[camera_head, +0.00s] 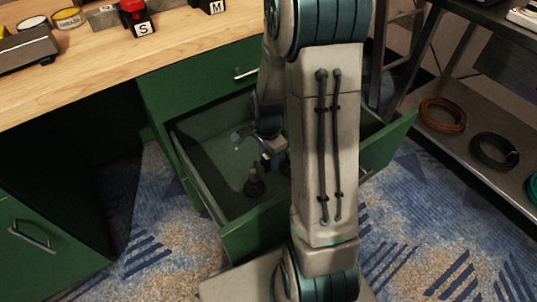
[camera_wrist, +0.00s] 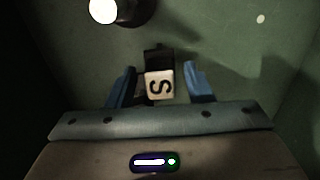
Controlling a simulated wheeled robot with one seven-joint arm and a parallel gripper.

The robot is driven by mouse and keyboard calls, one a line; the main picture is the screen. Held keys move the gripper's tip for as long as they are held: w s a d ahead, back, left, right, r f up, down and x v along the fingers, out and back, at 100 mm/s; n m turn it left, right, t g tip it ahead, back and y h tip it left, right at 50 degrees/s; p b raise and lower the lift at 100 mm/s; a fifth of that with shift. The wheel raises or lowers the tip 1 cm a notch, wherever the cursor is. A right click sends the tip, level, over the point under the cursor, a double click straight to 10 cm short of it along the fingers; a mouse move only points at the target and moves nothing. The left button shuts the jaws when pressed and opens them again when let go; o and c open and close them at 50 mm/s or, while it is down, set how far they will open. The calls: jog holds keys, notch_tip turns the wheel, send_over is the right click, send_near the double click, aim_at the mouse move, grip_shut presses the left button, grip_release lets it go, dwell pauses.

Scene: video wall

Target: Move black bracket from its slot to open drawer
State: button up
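My gripper (camera_wrist: 159,66) is down inside the open green drawer (camera_head: 208,187). Its two blue fingers stand apart in the wrist view. Between them is a black piece (camera_wrist: 158,54) with a white face marked S (camera_wrist: 159,85), which I take to be the black bracket. A gap shows between this piece and the right finger; the left side is dark. In the head view my gripper (camera_head: 270,155) is partly hidden behind my arm, and the bracket cannot be made out clearly there.
A dark round-based object (camera_head: 255,185) stands in the drawer; its base shows beside my gripper in the wrist view (camera_wrist: 130,12). The wooden worktop (camera_head: 190,45) holds blocks marked S (camera_head: 142,27) and M (camera_head: 214,7). A shelf with coiled cables (camera_head: 494,150) is right.

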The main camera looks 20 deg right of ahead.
jog(key=shift+r, duration=0.1)
notch_tip(320, 180, up, 11)
jog(key=p, duration=0.5)
jog(key=s+a+r+n+t, duration=0.1)
jog(key=s+a+r+n, duration=0.6)
jog(key=s+r+n, duration=0.3)
jog(key=s+n, duration=0.3)
jog(key=n, duration=0.3)
jog(key=shift+r, duration=0.3)
